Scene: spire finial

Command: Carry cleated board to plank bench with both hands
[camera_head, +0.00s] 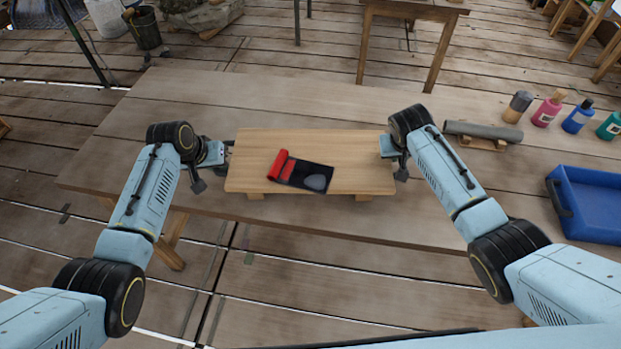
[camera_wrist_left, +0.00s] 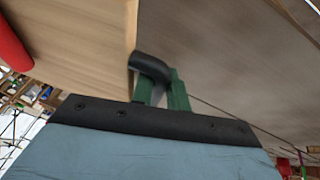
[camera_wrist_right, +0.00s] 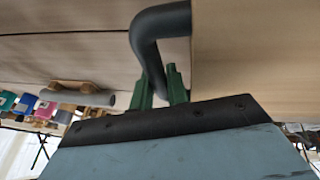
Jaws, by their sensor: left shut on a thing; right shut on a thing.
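The cleated board (camera_head: 350,178) is a pale wooden board with short feet under it, and it shows in the middle of the head view over the plank bench (camera_head: 290,104). A black and red object (camera_head: 302,173) lies on its top. My left gripper (camera_head: 228,150) is shut on the dark handle at the board's left end; the handle (camera_wrist_left: 150,68) shows in the left wrist view. My right gripper (camera_head: 388,148) is shut on the right-end handle (camera_wrist_right: 155,35), seen in the right wrist view. The board looks about level. I cannot tell whether its feet touch the bench.
On the bench's right are a grey roll on a wooden cradle (camera_head: 483,132), several coloured bottles (camera_head: 546,112) and a blue tray (camera_head: 590,205). A wooden stool (camera_head: 415,8) stands behind. The bench's left part is clear. A dark bucket (camera_head: 144,28) stands on the floor at back left.

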